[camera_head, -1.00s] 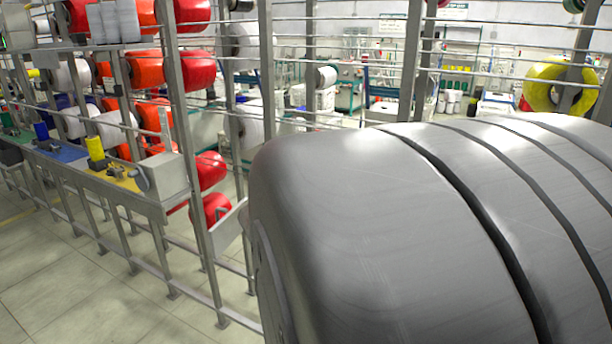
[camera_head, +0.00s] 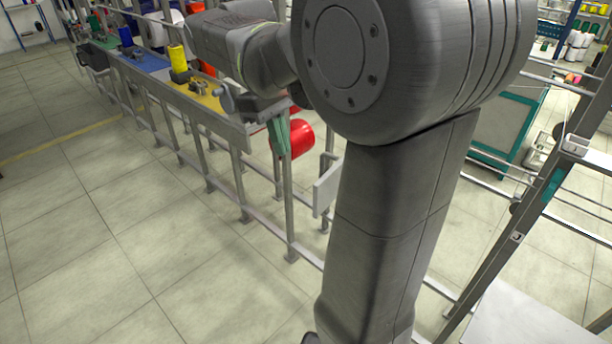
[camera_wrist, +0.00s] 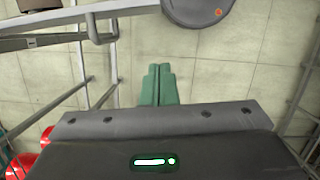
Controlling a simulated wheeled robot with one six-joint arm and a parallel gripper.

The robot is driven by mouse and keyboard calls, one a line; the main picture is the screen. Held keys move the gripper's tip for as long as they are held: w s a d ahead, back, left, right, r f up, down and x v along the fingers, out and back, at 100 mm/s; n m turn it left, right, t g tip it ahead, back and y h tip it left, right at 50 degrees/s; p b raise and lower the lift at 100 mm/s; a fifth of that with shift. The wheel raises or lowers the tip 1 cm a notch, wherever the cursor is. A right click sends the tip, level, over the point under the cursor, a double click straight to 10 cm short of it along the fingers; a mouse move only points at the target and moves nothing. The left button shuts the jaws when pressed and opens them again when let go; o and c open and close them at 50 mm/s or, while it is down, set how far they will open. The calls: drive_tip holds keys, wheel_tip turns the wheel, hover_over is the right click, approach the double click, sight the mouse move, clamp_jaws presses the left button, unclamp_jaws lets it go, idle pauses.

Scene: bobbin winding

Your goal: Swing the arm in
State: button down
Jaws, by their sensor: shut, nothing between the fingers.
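My gripper (camera_head: 282,138) has green fingers. They point down, pressed together and empty, just off the near end of the long bench (camera_head: 215,118). In the wrist view the shut fingers (camera_wrist: 157,84) hang over bare floor. On the bench's yellow section (camera_head: 205,98) stand a yellow spool (camera_head: 178,58) and small metal parts. A dark grey lever-like part (camera_head: 228,100) shows at the bench end, partly behind my wrist; I cannot tell whether it is the task's arm. In the wrist view a pale bar (camera_wrist: 60,18) with a bent bracket crosses the top left, apart from the fingers.
A red bobbin (camera_head: 298,138) sits right behind my fingers. A pale plate (camera_head: 326,186) stands on the frame to their right. Metal legs and rails run below the bench. The tiled floor (camera_head: 110,240) at left is clear. My arm hides the middle of the head view.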

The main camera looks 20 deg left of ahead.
drive_tip(key=s+d+f+p, duration=0.1)
drive_tip(key=d+f, duration=0.4)
drive_tip(key=f, duration=0.2)
drive_tip(key=shift+s+d, duration=0.2)
drive_tip(key=shift+d, duration=0.1)
drive_tip(key=shift+f, duration=0.1)
drive_tip(key=shift+d, duration=0.1)
